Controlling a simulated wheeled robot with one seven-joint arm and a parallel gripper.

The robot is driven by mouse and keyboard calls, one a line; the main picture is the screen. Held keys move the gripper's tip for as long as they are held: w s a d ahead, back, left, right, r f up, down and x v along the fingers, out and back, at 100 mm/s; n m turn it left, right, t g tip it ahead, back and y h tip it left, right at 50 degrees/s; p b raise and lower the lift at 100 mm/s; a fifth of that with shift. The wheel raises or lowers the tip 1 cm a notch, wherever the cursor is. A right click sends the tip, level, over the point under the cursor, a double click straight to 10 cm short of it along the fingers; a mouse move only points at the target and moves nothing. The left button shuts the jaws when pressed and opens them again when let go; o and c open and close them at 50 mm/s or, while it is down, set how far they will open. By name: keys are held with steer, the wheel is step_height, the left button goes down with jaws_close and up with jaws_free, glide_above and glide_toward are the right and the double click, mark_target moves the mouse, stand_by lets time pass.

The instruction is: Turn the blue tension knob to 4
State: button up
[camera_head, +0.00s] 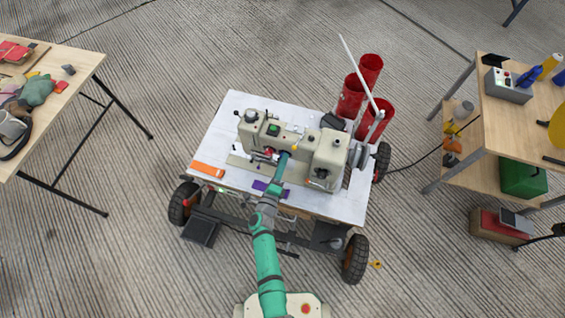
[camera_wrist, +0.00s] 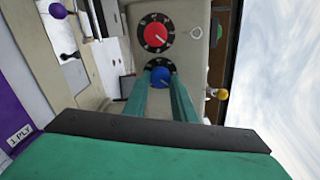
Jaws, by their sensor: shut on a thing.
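The blue tension knob (camera_wrist: 160,76) sits on a dark round dial on the cream sewing machine (camera_head: 325,155). In the wrist view my gripper (camera_wrist: 163,84) has its two green fingers on either side of the blue knob, shut on it. A white pointer mark shows on the knob, but the dial's numbers are too small to read. A red knob (camera_wrist: 155,35) on its own dark dial is beside it, apart from the fingers. In the head view my gripper (camera_head: 284,156) reaches the machine's front, and the blue knob is hidden there.
The machine stands on a white wheeled table (camera_head: 225,130). Red cylinders (camera_head: 371,70) stand at its back right. An orange strip (camera_head: 208,169) and a purple piece (camera_head: 262,187) lie at the front.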

stand_by(0.4)
steer(key=o, duration=1)
steer(key=shift+o, duration=0.2)
steer(key=shift+s, duration=0.1)
steer(key=v, duration=1)
steer(key=shift+s, duration=0.35)
steer(key=shift+a, duration=0.1)
